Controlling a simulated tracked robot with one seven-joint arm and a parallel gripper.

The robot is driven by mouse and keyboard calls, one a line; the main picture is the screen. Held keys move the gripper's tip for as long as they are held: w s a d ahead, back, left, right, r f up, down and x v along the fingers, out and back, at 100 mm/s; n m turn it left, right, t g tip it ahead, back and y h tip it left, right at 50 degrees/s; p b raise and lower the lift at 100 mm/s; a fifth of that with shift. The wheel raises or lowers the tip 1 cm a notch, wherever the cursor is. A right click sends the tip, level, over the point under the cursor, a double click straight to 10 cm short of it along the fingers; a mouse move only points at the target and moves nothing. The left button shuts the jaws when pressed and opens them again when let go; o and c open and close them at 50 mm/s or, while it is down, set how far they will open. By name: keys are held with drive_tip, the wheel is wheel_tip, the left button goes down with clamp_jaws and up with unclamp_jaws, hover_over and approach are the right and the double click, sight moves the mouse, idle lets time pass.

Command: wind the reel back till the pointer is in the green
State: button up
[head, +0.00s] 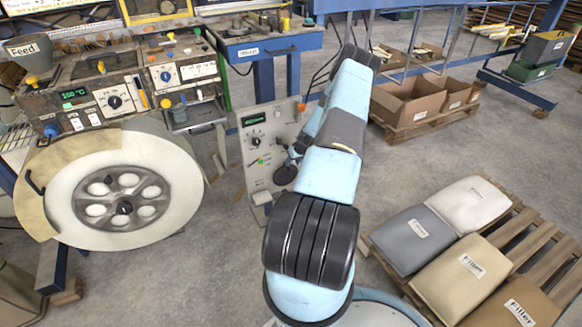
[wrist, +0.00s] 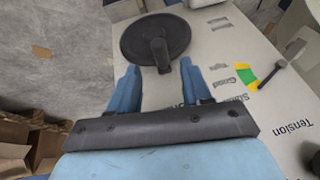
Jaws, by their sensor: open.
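A black disc with a stubby upright handle (wrist: 155,40) sits on the pale control panel (wrist: 225,40) in the wrist view. My gripper (wrist: 158,82) is open, with one blue finger on each side below the handle; I cannot tell whether they touch it. A green and yellow patch (wrist: 242,75) marks the gauge. The dark pointer (wrist: 270,76) lies to the right of the patch, towards the "Tension" label. In the head view the panel (head: 257,130) stands left of my arm, and the black disc (head: 285,174) shows on it. My gripper is mostly hidden there.
A large white reel (head: 80,165) is mounted on a machine at the left. A pallet with several filled sacks (head: 468,265) lies at the right. Cardboard boxes (head: 408,100) stand on another pallet behind. Open concrete floor lies between.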

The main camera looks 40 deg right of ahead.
sight(290, 168)
drive_tip(key=shift+x, duration=2.65)
drive_tip(key=shift+c, duration=0.5)
clamp_jaws()
drive_tip(key=shift+d, duration=0.1)
